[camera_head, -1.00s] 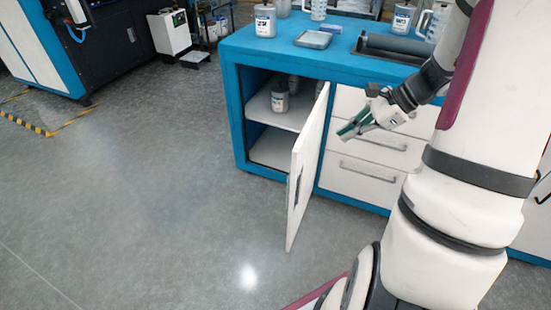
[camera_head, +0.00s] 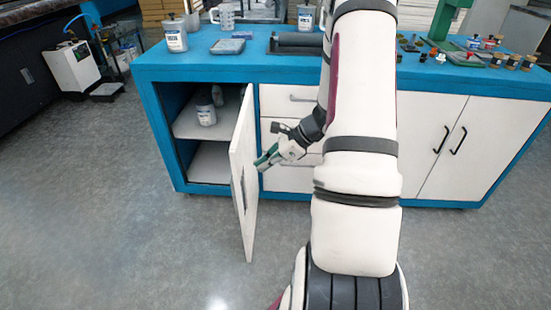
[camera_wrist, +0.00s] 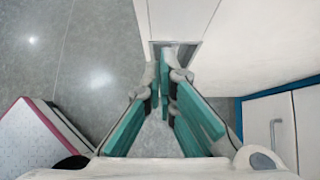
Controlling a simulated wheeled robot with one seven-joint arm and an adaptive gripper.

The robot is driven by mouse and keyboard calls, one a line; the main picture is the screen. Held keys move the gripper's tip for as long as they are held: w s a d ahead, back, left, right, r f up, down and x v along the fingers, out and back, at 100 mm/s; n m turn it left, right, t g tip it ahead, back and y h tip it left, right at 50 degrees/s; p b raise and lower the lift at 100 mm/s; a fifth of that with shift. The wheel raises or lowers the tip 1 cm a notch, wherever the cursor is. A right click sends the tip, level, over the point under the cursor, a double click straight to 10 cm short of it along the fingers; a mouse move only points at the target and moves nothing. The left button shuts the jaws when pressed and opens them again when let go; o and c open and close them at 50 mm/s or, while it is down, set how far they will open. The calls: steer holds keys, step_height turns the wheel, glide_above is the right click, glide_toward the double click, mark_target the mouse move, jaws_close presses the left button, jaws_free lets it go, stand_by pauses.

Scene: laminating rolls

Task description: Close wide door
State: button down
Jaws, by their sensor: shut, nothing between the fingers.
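The wide white door (camera_head: 244,170) stands open at the left end of the blue cabinet (camera_head: 164,140), swung out toward me. In the wrist view the closed fingertips (camera_wrist: 165,60) are in front of a white panel (camera_wrist: 180,18), with the grey floor to the left.
The open compartment holds a labelled jar (camera_head: 206,112) on its shelf (camera_head: 190,124). White drawers (camera_head: 285,180) are behind my gripper. The floor left of the door is clear.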

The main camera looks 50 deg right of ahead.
mark_target(240, 172)
steer(key=shift+w+a+r, duration=0.15)
steer(key=shift+w+a, duration=1.05)
steer(key=shift+w, duration=0.2)
